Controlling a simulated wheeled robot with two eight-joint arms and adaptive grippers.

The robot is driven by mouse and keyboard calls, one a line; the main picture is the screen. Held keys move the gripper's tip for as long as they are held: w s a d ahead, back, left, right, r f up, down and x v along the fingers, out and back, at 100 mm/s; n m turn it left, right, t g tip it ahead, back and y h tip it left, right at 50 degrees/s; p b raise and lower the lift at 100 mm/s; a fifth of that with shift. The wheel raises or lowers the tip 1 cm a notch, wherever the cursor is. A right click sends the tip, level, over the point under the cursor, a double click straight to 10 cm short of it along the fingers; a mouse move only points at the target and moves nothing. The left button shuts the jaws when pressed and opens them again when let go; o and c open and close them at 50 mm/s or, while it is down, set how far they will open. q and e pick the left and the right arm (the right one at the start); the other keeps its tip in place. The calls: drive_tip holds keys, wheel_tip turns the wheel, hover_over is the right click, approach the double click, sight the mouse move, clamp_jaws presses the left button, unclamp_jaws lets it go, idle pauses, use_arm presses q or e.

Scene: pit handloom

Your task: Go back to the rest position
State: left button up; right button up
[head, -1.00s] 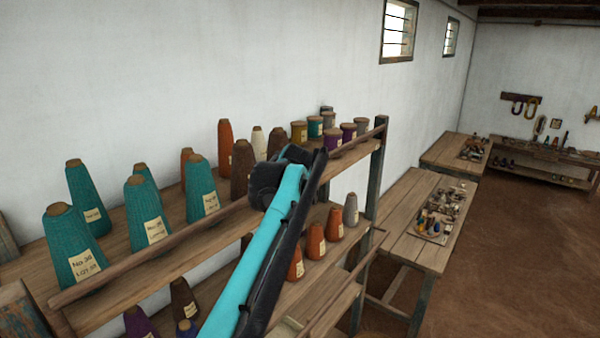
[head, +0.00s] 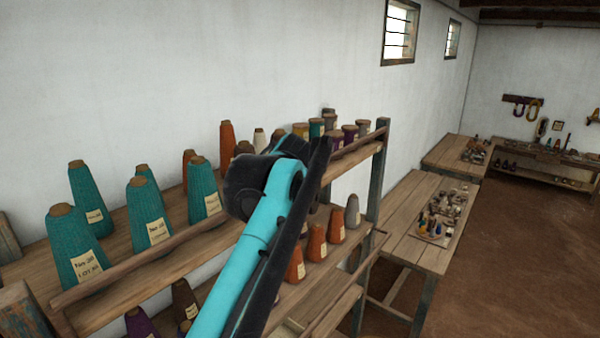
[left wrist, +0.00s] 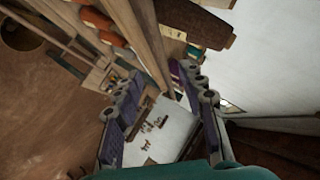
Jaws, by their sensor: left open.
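My left gripper (left wrist: 160,108) shows in the left wrist view, with its two fingers wide apart and nothing between them. In the head view a teal and black arm of mine rises from the bottom in front of the cone rack (head: 340,150); its gripper cannot be made out there. Teal yarn cones with labels (head: 75,250) stand upright on the rack's upper shelf, left of the arm. Orange cones (head: 317,242) stand on the lower shelf, right of the arm. The arm hides part of both shelves. My right gripper is not in view.
A wooden rail (head: 160,250) runs along the upper shelf's front edge. A wooden table (head: 410,215) with small items stands right of the rack, with another workbench (head: 545,175) at the far wall. The brown floor (head: 510,270) at right is clear.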

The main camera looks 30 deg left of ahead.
use_arm(q)
drive_tip(key=shift+s, duration=0.1)
idle(0.5)
drive_tip(key=s+d+f+n+g+h+b, duration=0.1)
drive_tip(key=s+d+f+b, duration=0.5)
drive_tip(key=f+b, duration=0.8)
drive_tip(key=s+d+f+n+g+h+b, duration=0.1)
drive_tip(key=s+d+f+b, duration=0.6)
drive_tip(key=f, duration=2.9)
drive_tip(key=s+d+f+n+g+h+b, duration=0.1)
drive_tip(key=s+d+f+n+h+b, duration=0.2)
drive_tip(key=f+b, duration=1.7)
drive_tip(key=s+d+f+h, duration=0.1)
drive_tip(key=s+d+f, duration=0.3)
drive_tip(key=d+f, duration=0.1)
drive_tip(key=shift+d+f+g+h+b, duration=0.3)
drive_tip(key=shift+f, duration=0.1)
